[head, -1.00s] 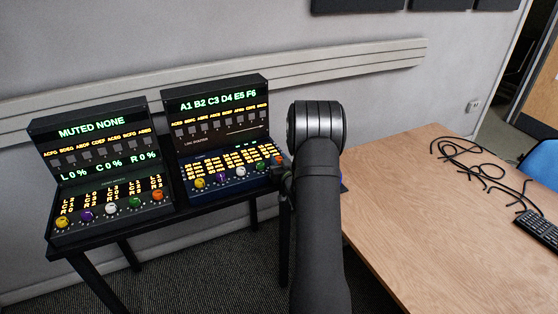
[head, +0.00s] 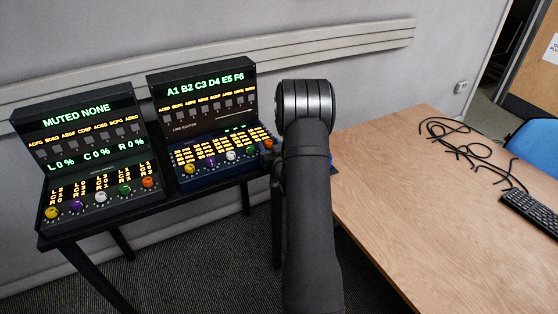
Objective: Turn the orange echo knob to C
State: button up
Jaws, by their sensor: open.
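An orange knob (head: 148,182) sits at the right end of the knob row on the left console (head: 45,225). A second orange knob (head: 268,144) is at the right end of the right console (head: 182,183), close beside my arm. I cannot read which one is the echo knob, nor where either pointer stands. The left console's screen reads "MUTED NONE" and "L 0% C 0% R 0%", with small L, C, R letters above its knobs. My arm stands right of both consoles; my gripper's fingers are hidden behind it. Nothing visibly touches the left orange knob.
Yellow (head: 52,213), purple (head: 77,207), white (head: 101,198) and green (head: 125,190) knobs share the left row. A black stand (head: 100,227) bears both consoles. A wooden table (head: 400,215) with black cables (head: 465,150) and a keyboard (head: 535,212) is on the right.

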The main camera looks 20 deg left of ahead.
jog(key=v, duration=1.6)
jog(key=w+d+r+m+g+y, duration=0.2)
jog(key=w+m+g+y, duration=0.6)
jog(key=m, duration=0.7)
jog(key=w+d+f+m+g+h, duration=0.1)
jog(key=w+d+f+m+g, duration=0.2)
jog(key=d+m, duration=0.5)
jog(key=w+a+m, duration=0.1)
jog(key=a, duration=1.2)
jog(key=w+a+r+m+g, duration=0.1)
jog(key=a, duration=0.5)
jog(key=shift+w+a+m, duration=0.15)
jog(key=shift+w+m, duration=0.15)
